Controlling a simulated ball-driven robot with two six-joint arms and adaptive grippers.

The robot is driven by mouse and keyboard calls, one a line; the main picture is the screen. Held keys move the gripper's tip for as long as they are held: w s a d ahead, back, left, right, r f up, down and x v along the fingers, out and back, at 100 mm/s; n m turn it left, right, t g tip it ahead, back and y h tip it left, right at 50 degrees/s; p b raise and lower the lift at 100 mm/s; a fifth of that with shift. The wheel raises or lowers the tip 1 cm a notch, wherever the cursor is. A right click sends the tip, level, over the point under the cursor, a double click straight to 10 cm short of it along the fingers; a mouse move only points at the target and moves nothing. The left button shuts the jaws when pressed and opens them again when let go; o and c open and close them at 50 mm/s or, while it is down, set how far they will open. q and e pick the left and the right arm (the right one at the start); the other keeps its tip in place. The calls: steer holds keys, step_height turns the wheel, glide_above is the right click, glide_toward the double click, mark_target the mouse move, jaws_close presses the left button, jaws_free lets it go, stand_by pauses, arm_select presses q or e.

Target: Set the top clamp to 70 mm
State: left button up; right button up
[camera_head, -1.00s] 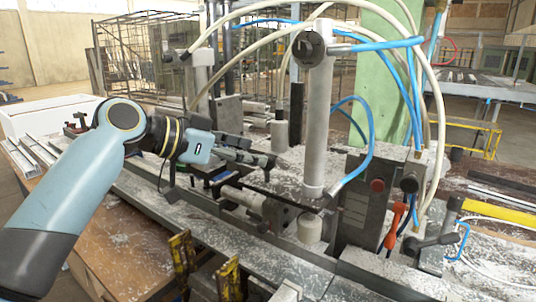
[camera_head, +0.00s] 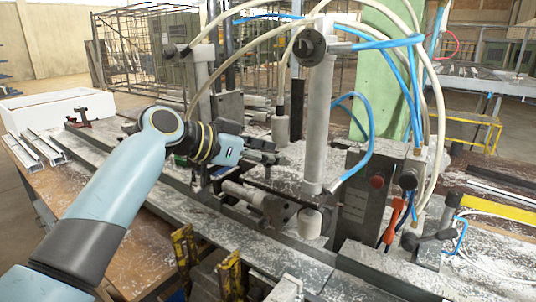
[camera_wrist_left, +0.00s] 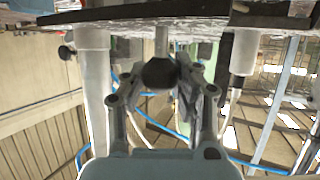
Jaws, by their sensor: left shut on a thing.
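My left gripper (camera_head: 272,158) reaches in from the left, level, over the clamp bench behind the tall grey cylinder (camera_head: 319,120). In the left wrist view its fingers (camera_wrist_left: 160,88) close around a dark knob (camera_wrist_left: 160,73) on a grey rod. The rod runs from the knob to a dark plate (camera_wrist_left: 130,17). In the head view the knob is not clear. A white round foot (camera_head: 311,223) sits below the tall cylinder. I cannot tell from the pictures which part is the top clamp, and no millimetre scale is readable. My right gripper is not in view.
A smaller grey cylinder (camera_head: 281,128) with a white hose stands close to my fingers. Blue and white hoses arch over the bench. Yellow clamps (camera_head: 186,250) stand at the front.

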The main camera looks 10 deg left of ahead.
arm_select(q)
jaws_close()
step_height(320, 180, up, 4)
steer(key=shift+f+p, duration=0.1)
steer(key=shift+p, duration=0.95)
steer(key=shift+w, duration=0.1)
steer(key=o, duration=1)
jaws_free()
steer(key=shift+c, duration=0.2)
steer(key=shift+f, duration=0.1)
steer(key=shift+s+a, duration=0.15)
steer(key=shift+s, duration=0.05)
steer(key=v, duration=1.1)
steer(key=shift+s+a, duration=0.25)
steer(key=shift+s, duration=0.05)
